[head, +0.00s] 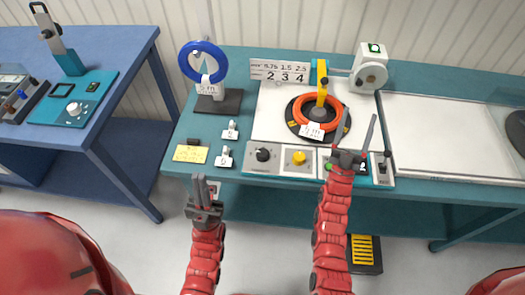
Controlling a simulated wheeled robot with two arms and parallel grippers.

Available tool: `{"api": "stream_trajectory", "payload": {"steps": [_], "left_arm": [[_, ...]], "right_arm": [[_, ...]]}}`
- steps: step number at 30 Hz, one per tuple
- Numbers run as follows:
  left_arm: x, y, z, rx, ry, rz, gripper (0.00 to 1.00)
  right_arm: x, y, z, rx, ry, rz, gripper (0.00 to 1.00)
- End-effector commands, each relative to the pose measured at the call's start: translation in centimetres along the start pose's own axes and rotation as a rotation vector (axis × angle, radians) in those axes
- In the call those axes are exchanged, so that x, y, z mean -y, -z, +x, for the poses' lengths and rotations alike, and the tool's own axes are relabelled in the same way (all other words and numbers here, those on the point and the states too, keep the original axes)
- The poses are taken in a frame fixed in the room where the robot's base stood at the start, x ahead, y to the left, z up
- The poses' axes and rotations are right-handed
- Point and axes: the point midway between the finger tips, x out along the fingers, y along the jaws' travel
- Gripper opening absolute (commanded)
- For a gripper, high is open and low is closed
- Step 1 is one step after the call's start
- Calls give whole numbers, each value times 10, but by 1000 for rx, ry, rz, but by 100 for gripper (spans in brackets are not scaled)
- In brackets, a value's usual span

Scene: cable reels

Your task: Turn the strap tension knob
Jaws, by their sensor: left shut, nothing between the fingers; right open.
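Two knobs are in view and I cannot tell which sets strap tension. A black knob (263,154) sits on the grey front panel of the teal bench. A white round dial (74,108) sits on the teal device on the blue table at left. My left gripper (200,180) is shut and empty, in front of the teal bench's front edge, below and left of the black knob. My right gripper (357,125) is open, its two fingers spread upward over the right part of the control panels, touching nothing that I can make out.
The teal bench (222,178) carries an orange cable coil (318,112) on a black turntable, a blue coil (203,62) on a stand, a yellow button (298,157) and a yellow note (190,154). Small tagged pieces lie near the note. A gap separates the blue table (125,62).

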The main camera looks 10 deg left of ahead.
Motion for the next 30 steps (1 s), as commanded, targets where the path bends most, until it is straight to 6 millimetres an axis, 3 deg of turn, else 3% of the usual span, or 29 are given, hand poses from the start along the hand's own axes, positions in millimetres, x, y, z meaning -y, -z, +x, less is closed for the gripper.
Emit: {"api": "stream_trajectory", "payload": {"steps": [1, 3, 6, 9, 11, 15, 18, 20, 22, 24, 30], "left_arm": [[0, 0, -2, 0, 0, 0, 0], [0, 0, -3, 0, 0, 0, 0], [0, -1, -5, 0, 0, 0, 0], [0, -1, -6, 0, 0, 0, 0], [0, -1, -7, 0, 0, 0, 0], [0, -2, -10, 0, 0, 0, 0], [-1, -2, -12, 0, 0, 0, 0], [-1, -2, -12, 0, 0, 0, 0], [-1, -2, -14, 0, 0, 0, 0], [-1, -2, -15, 0, 0, 0, 0], [-1, -3, -17, 0, 0, 0, 0]], "right_arm": [[18, -36, 26, 105, 17, -51, 80], [49, -82, 53, 260, 85, -126, 80], [105, -132, 84, 444, 249, -218, 80], [169, -158, 105, 567, 480, -303, 80], [209, -162, 112, 609, 647, -355, 80], [293, -142, 108, 600, 1096, -497, 80], [332, -110, 89, 508, 1442, -619, 80], [346, -87, 71, 422, 1658, -699, 80], [349, -59, 48, 298, 1905, -795, 80], [339, -33, 22, 163, 2150, -885, 80], [275, 18, -27, -162, 2684, -1034, 80]]}}
